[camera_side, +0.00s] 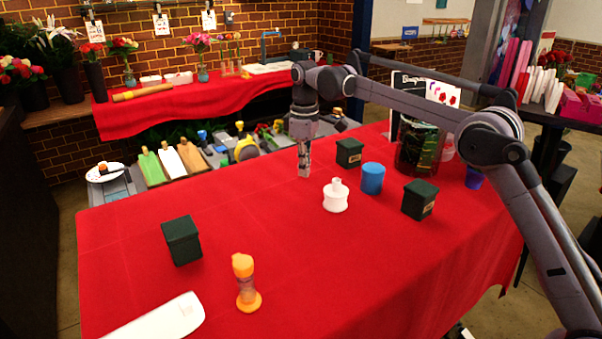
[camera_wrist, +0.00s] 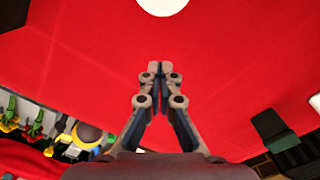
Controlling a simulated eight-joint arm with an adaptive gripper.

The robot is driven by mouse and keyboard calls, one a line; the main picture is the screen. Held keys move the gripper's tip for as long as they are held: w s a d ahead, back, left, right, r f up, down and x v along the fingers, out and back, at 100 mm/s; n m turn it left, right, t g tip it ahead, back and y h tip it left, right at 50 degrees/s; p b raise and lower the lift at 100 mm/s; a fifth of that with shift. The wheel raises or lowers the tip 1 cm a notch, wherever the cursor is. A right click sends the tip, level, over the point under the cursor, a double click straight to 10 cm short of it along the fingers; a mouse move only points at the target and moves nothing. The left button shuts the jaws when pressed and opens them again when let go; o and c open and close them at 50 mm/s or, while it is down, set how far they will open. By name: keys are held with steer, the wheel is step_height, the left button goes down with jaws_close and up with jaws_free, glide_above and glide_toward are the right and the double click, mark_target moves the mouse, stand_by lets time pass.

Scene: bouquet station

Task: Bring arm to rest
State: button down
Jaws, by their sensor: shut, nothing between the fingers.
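My gripper (camera_side: 304,172) hangs pointing down over the far edge area of the red-covered table (camera_side: 270,220), left of the dark green box nearest it. In the wrist view my gripper (camera_wrist: 154,68) is shut, its fingertips together with nothing between them. Red cloth (camera_wrist: 230,60) lies beneath it. My arm reaches in from the right side of the picture, over the dark objects at the table's right. I cannot tell the exact height of the fingertips above the cloth.
Near my gripper are a white lidded jar (camera_side: 335,196), a blue cylinder (camera_side: 372,178) and dark green boxes (camera_side: 349,153), (camera_side: 419,199). Another green box (camera_side: 182,240), an orange-topped hourglass-like item (camera_side: 245,285) and a white board (camera_side: 165,318) lie at left front. The cloth's middle is clear.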

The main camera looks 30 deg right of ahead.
steer(key=s+d+r+m+t, duration=0.2)
steer(key=s+r, duration=0.4)
steer(key=r, duration=0.2)
steer(key=s+d+m+t, duration=0.1)
steer(key=s+m+t, duration=0.1)
steer(key=s, duration=0.8)
steer(key=s+f+m+t, duration=0.1)
steer(key=s+f, duration=0.2)
steer(key=s, duration=0.2)
steer(key=s+d+f+m+t, duration=0.1)
steer(key=s+f, duration=0.2)
steer(key=s, duration=0.2)
steer(key=s+d+f+m+t, duration=0.1)
steer(key=s+f, duration=0.3)
steer(key=s, duration=0.1)
steer(key=shift+s+d, duration=0.1)
steer(key=shift+s, duration=0.2)
steer(key=shift+c, duration=1.4)
jaws_free()
